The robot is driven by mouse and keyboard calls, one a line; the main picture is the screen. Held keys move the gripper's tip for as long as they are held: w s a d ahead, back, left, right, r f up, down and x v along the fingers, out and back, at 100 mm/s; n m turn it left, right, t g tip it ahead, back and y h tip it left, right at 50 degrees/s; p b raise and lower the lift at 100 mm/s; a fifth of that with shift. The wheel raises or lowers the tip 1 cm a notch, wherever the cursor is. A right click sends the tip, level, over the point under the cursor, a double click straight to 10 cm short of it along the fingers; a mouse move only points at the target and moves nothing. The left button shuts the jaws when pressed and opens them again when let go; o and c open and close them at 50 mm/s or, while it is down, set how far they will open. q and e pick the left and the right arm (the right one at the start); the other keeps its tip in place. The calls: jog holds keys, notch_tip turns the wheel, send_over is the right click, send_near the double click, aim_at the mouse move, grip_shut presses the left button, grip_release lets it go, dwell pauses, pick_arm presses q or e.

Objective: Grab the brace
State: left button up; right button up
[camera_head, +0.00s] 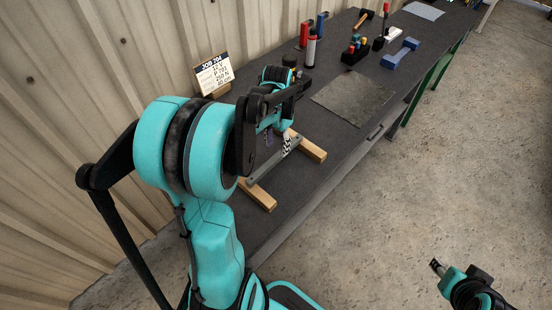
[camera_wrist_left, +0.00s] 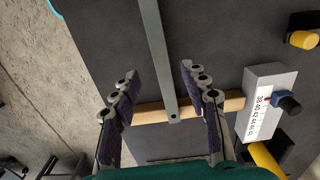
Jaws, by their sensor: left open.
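The brace (camera_head: 264,171) is a flat grey bar lying across two wooden blocks on the dark bench; my arm covers part of it. In the left wrist view the brace (camera_wrist_left: 154,45) runs down from the top edge and ends with a hole over a wooden block (camera_wrist_left: 150,112). My left gripper (camera_wrist_left: 160,72) is open, with its padded fingers apart on either side of the brace; no contact shows. In the head view my left gripper (camera_head: 278,138) hangs over the brace, partly hidden by its arm. My right gripper (camera_head: 438,267) is off the bench at lower right, too small to judge.
A grey block with a number scale (camera_wrist_left: 265,100) stands close right of the fingers in the wrist view. A job card (camera_head: 213,75) stands by the wall. A grey mat (camera_head: 353,97), blue part (camera_head: 399,54) and tool holder (camera_head: 355,53) lie farther along the bench.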

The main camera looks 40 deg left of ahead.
aim_at(276, 157)
pick_arm(q)
notch_tip(276, 157, down, 6)
jog(key=shift+a+r+b, duration=0.15)
jog(key=shift+b, duration=1)
jog(key=shift+s+r, duration=0.1)
jog(key=shift+c, duration=0.6)
grip_shut()
